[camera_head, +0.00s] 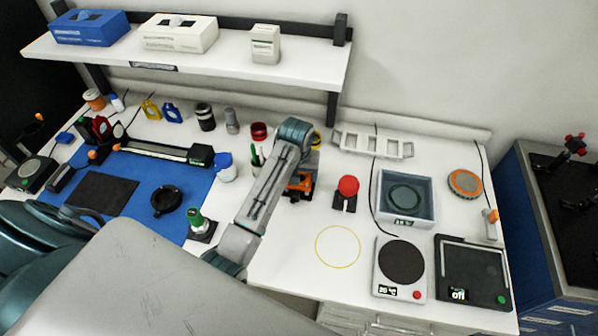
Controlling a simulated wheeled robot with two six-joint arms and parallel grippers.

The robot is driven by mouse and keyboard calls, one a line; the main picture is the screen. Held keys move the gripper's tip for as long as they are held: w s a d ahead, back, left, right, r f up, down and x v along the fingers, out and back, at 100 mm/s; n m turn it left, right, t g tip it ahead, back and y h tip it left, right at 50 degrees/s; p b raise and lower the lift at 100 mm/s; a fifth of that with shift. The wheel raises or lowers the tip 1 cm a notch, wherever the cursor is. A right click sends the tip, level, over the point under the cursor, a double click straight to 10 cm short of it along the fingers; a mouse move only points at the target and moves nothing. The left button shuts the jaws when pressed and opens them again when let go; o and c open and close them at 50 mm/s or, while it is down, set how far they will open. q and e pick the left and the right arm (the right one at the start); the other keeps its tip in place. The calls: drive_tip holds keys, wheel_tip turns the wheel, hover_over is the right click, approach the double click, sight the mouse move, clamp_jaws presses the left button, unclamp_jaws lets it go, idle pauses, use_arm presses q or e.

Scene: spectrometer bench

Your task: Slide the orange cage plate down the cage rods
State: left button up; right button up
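An orange and black part (300,184) shows just right of the central arm's far end. It may be the orange cage plate, but the arm covers much of it and I cannot tell. Cage rods cannot be made out there. The central arm, which looks like my right one, reaches up from the bottom centre and bends down at its teal joint. Its gripper fingers are hidden or too small to make out. My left arm shows only as teal links at the lower left, with its gripper out of view.
A red-topped black stand (347,188) is right of the arm. A yellow ring (338,247) marks clear white table. A grey square basin (405,198), a hotplate (401,262) and a black panel (470,270) fill the right. A blue mat (195,180) with instruments lies left. A shelf (200,55) overhangs the back.

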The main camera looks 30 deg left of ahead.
use_arm(q)
drive_tip(key=shift+f, duration=0.55)
drive_tip(key=o, duration=1.2)
